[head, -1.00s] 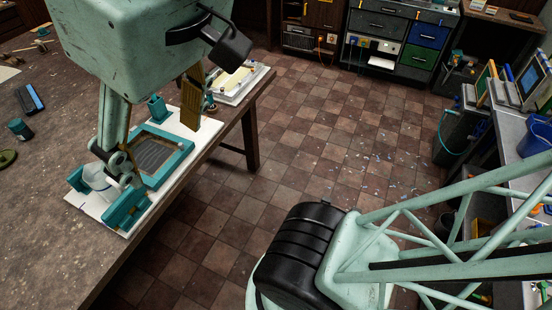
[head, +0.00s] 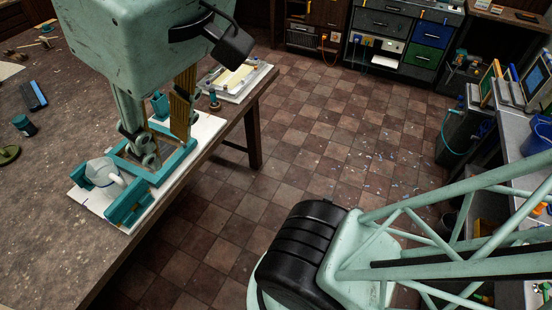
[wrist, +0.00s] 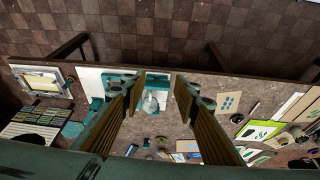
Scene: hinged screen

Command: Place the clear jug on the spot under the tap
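The clear jug (head: 103,172) stands at the near left end of a white board (head: 75,197), among teal blocks (head: 128,203). It also shows in the wrist view (wrist: 151,103), below and between my fingers. My gripper (head: 167,148) is open and empty, to the right of the jug, over the teal screen frame (head: 180,160). In the wrist view its two ridged brown fingers (wrist: 160,88) are spread wide with nothing between the tips. My gripper hides much of the frame and its mesh. I cannot make out a tap or the spot under it.
A second white board (head: 238,80) lies near the table's (head: 50,230) right edge. A dark cup (head: 24,125), a blue-topped device (head: 32,95) and a green round item (head: 8,154) lie on the left. The table in front of the white board is bare.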

